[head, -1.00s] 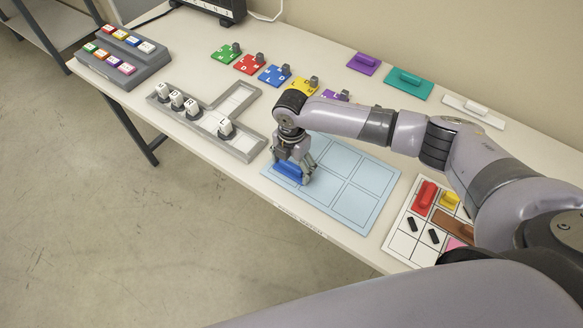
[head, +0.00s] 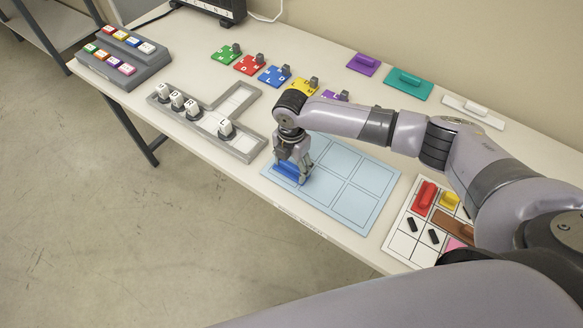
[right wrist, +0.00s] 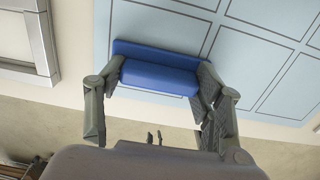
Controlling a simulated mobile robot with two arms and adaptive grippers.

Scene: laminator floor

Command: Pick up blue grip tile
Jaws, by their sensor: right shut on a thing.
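The blue grip tile (head: 286,172) is at the front left cell of the light blue grid board (head: 345,205). My right gripper (head: 292,172) is above it with its fingers pointing down, shut on the tile's raised handle. In the right wrist view, the tile (right wrist: 150,52) shows a flat plate with a raised blue bar, and the bar sits between the two grey fingers of the right gripper (right wrist: 160,78). Whether the tile touches the board or is slightly above it is hard to tell. My left gripper is out of view.
A grey tray with white lettered pieces (head: 243,150) stands left of the board. A white board with coloured pieces (head: 399,243) lies at the right. Purple (head: 364,62) and teal (head: 408,89) tiles lie at the back. The table's front edge is close to the board.

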